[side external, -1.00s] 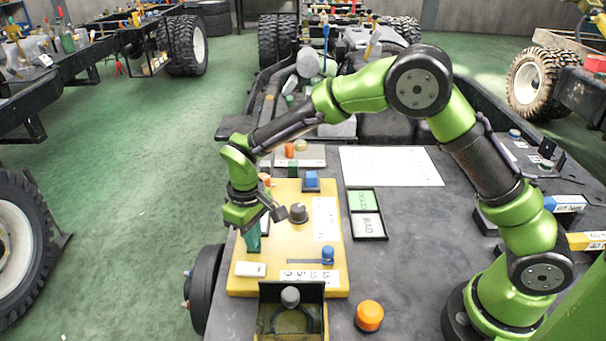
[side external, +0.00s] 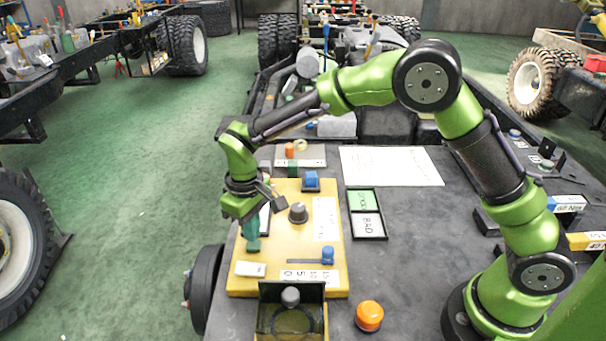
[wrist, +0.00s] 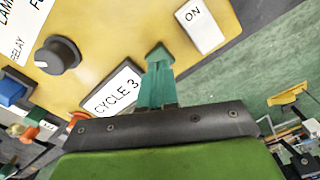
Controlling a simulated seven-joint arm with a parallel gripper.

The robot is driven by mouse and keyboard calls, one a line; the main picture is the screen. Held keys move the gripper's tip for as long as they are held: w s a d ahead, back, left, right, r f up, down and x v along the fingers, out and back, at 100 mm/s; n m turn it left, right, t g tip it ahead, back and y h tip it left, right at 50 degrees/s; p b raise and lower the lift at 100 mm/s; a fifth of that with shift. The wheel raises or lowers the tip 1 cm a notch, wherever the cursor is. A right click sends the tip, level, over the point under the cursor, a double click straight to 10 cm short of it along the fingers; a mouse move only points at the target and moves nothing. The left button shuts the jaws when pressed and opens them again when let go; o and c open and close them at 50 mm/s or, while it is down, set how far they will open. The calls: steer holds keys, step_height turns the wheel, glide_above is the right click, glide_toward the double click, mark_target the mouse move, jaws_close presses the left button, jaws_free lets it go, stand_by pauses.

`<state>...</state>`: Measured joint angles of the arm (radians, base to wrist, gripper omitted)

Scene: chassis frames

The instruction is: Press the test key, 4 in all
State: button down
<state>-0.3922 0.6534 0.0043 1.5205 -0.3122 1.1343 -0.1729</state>
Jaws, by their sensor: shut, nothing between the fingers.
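My gripper (side external: 252,246) is shut and empty, with its teal fingers pointing down at the left part of the yellow panel (side external: 335,277). In the wrist view the fingertips (wrist: 158,56) are at the panel between the white ON switch (wrist: 195,26) and the display (wrist: 112,91), which reads CYCLE 3. The test key is not clearly distinguishable. A teal shape at the fingertips hides the spot below, and I cannot tell whether it is a key or the fingers' ends. Contact or pressing depth cannot be told.
A dark knob (side external: 298,212), a blue slider (side external: 327,255) and a blue switch (side external: 311,180) stand on the panel. A green and white tray (side external: 367,213) lies to its right. An orange button (side external: 369,316) and a dark open box (side external: 290,312) are in front.

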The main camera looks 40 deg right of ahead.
steer(key=shift+f, duration=0.15)
steer(key=shift+f, duration=0.95)
steer(key=shift+r, duration=1.1)
steer(key=shift+r, duration=2.55)
steer(key=shift+f, duration=0.1)
